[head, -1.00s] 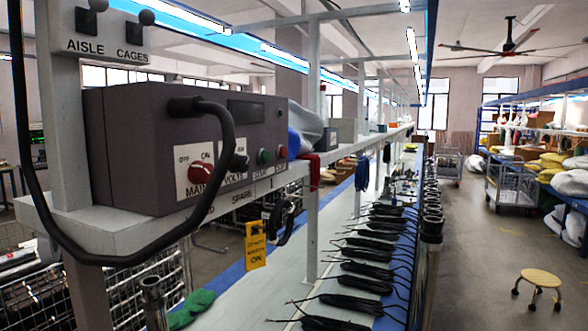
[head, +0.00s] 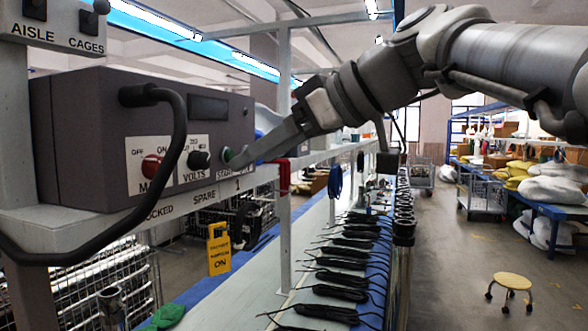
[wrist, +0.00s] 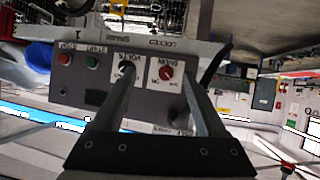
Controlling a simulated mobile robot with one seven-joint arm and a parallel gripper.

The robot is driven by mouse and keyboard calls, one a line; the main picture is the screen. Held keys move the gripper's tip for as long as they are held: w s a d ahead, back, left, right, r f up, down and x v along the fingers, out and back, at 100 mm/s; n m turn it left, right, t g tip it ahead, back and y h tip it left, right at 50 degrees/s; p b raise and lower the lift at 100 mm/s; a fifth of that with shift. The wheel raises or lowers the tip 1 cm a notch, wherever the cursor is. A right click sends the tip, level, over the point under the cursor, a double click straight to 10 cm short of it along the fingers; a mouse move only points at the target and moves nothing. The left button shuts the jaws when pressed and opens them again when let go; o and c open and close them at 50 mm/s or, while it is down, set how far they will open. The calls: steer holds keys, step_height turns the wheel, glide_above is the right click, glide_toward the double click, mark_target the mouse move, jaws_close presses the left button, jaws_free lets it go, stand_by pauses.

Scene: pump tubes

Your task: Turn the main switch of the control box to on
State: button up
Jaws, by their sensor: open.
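The grey control box (head: 105,130) sits on a shelf at the left of the head view. Its main switch is a red knob (head: 152,166) on a white plate marked OFF and ON; I cannot tell which its pointer faces. It shows upside down in the wrist view (wrist: 166,73). My gripper (head: 237,161) is open and empty, in front of the box's face. The left finger overlaps the black VOLTS knob (wrist: 127,67).
A green button (wrist: 92,62) and a red button (wrist: 65,59) sit beside the VOLTS knob. A thick black cable (head: 172,190) loops from the box's front. A yellow tag (head: 219,250) hangs below the shelf. A lever panel (head: 55,28) is above left.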

step_height(320, 180, up, 4)
steer(key=a+n+y, duration=0.2)
steer(key=n, duration=0.1)
steer(key=p, duration=0.3)
glide_toward(164, 165)
steer(key=shift+g, duration=0.4)
steer(key=x, duration=0.9)
steer(key=shift+w+a+r, duration=0.1)
steer(key=shift+w, duration=0.2)
jaws_close()
